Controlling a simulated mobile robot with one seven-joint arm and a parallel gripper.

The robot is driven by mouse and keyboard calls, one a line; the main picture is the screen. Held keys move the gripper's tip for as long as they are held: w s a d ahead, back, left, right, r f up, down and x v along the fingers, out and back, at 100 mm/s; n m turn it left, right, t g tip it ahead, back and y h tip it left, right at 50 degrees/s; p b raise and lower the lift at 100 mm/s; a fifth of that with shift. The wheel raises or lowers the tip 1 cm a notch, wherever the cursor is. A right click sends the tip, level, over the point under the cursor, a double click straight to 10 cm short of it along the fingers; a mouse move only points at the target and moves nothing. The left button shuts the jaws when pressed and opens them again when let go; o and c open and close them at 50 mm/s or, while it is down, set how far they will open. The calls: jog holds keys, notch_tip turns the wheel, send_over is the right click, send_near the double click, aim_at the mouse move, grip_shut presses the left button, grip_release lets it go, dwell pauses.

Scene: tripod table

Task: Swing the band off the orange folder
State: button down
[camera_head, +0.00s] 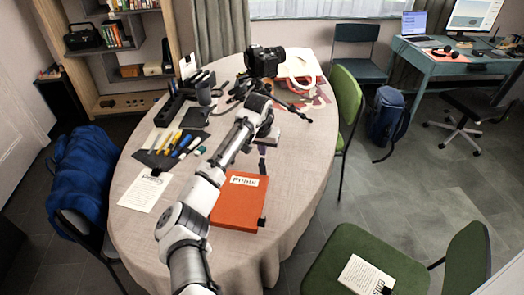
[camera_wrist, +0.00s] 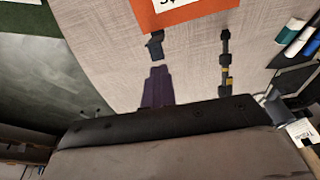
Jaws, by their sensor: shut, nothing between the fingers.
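The orange folder (camera_head: 238,204) lies flat near the table's front, with a white "Prints" label and a small black piece (camera_head: 262,222) at its lower right corner. Its edge shows at the top of the wrist view (camera_wrist: 195,14). I cannot tell which piece is the band.
A camera on a black tripod (camera_head: 264,64) stands beyond my gripper. A dark strip with yellow marks (camera_wrist: 225,62) lies beside the purple one. Several pens (camera_head: 172,143) and a white sheet (camera_head: 146,191) are left of the folder. A green chair (camera_head: 348,108) stands at the right.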

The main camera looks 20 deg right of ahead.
jog(key=shift+w+d, duration=0.4)
jog(key=shift+w, duration=0.05)
jog(key=shift+w+d+f, duration=0.15)
jog(key=shift+w+d, duration=0.35)
jog(key=shift+w, duration=0.15)
jog(key=shift+w+d+f, duration=0.2)
jog(key=shift+w+d, duration=0.25)
jog(key=shift+w, duration=0.15)
jog(key=c, duration=2.2)
grip_release()
